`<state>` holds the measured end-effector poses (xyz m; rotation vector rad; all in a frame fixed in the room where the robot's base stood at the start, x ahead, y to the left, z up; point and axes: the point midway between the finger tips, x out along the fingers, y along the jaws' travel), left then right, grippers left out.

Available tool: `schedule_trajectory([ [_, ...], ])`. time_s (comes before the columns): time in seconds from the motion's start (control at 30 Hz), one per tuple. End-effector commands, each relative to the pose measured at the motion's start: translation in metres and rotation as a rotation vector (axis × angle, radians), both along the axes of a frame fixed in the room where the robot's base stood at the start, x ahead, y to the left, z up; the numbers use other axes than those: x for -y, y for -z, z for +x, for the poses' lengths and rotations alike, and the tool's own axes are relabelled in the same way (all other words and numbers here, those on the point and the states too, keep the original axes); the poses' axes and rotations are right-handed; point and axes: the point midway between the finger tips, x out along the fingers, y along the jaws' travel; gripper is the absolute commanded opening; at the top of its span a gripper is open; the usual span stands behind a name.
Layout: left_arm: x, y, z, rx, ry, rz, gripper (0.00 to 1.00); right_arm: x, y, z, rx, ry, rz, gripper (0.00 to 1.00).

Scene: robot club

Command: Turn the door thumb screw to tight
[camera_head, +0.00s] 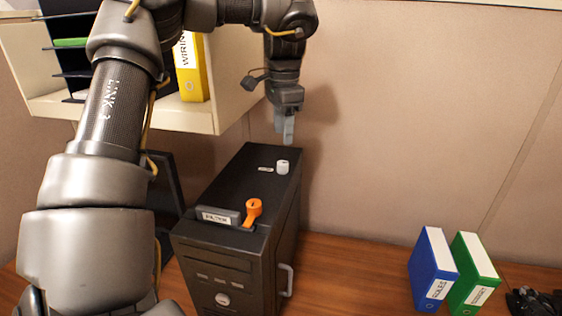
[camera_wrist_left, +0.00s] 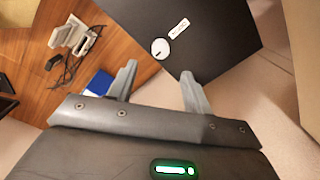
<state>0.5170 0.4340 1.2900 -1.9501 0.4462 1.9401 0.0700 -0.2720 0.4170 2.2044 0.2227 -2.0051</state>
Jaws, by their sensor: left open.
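A black tower case (camera_head: 240,195) stands on the wooden desk. A small white thumb screw (camera_head: 282,167) sits on its top near the back, beside a small white label (camera_head: 265,169). The screw (camera_wrist_left: 160,48) also shows in the left wrist view, with a dark slot across it, next to the label (camera_wrist_left: 179,28). My left gripper (camera_head: 288,138) points down above the back of the case, apart from the screw. In the left wrist view its two fingers (camera_wrist_left: 158,88) are spread, with nothing between them. My right gripper is not in view.
A shelf (camera_head: 222,85) with a yellow binder (camera_head: 191,72) is at left. Blue (camera_head: 430,268) and green (camera_head: 474,272) binders stand right. Desk between is clear.

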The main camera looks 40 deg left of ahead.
Motion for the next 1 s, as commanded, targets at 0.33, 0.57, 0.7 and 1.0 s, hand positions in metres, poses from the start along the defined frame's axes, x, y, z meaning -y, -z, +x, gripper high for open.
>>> schedule_trajectory([
  [0.33,-0.002,0.064,0.0,-0.001,0.001,-0.003,0.5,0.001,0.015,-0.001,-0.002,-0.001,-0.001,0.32],
  [0.57,-0.002,0.087,0.0,-0.001,0.001,-0.003,0.5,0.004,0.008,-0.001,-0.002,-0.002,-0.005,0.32],
  [0.7,-0.002,0.091,0.001,0.001,0.0,-0.002,0.5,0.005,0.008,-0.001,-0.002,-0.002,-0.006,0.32],
  [1.0,-0.002,0.091,0.001,0.002,0.001,-0.002,0.38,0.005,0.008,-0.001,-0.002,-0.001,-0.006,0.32],
])
